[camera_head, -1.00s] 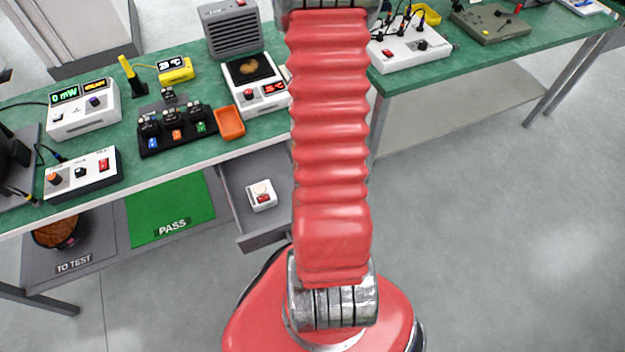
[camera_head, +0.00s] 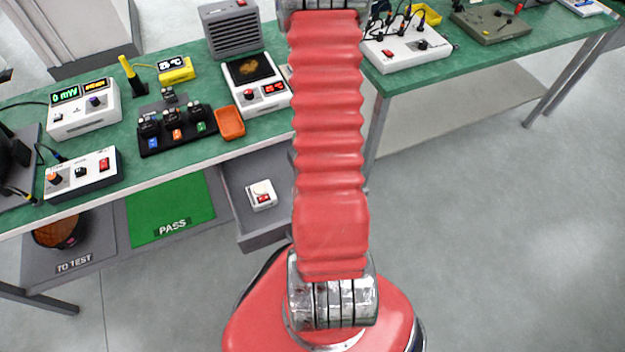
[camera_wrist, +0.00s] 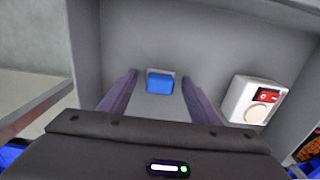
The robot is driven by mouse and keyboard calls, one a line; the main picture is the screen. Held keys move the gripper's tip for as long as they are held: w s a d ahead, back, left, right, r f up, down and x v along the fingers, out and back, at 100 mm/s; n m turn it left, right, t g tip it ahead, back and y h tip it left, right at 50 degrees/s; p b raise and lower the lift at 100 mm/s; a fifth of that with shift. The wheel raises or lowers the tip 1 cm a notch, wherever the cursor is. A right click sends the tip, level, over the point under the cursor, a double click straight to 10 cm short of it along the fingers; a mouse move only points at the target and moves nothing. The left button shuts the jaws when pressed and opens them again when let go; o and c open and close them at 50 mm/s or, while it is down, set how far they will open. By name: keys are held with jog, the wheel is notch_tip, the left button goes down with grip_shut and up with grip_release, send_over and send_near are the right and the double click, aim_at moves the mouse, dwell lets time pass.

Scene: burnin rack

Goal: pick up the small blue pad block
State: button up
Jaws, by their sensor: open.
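The small blue pad block (camera_wrist: 160,83) lies in the grey open drawer (camera_wrist: 215,60) in the wrist view, with a pale edge along its far side. My gripper (camera_wrist: 160,77) is open, with one dark finger to the left and one to the right of the block. Gaps show on both sides, so the fingers appear apart from it. I cannot tell how far above the drawer floor the fingertips are. In the head view the drawer (camera_head: 232,195) is partly behind my red arm. The block and my gripper do not show there.
A white device with a red switch (camera_wrist: 254,98) sits in the drawer right of my gripper, and also shows in the head view (camera_head: 261,195). The drawer walls stand close around. The green bench (camera_head: 110,165) above carries several instruments and an orange tray (camera_head: 229,122).

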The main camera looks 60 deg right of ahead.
jog(key=shift+c, duration=0.6)
jog(key=c, duration=1)
jog(key=shift+r, duration=0.15)
jog(key=shift+r, duration=4.85)
